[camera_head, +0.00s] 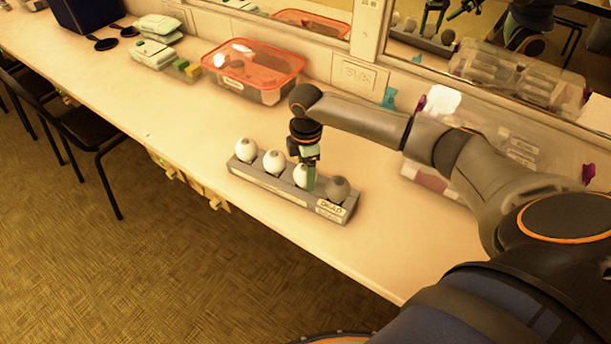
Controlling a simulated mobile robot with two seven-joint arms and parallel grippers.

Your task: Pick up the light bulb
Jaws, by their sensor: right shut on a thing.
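A grey rack (270,184) on the long counter holds a row of round light bulbs. Three are white: one at the left end (246,150), a second bulb (274,162) beside it, and a third bulb (299,174). A dark grey bulb (338,188) sits at the right end, by a label. My right gripper (307,180) points down over the rack and is shut on the third white bulb, which still sits in the row. The gripper partly hides this bulb. My left gripper is not in view.
A clear bin with a red rim (251,68) stands behind the rack. Clear boxes (432,172) stand to the right, partly behind my arm. A mirror (480,65) runs along the wall.

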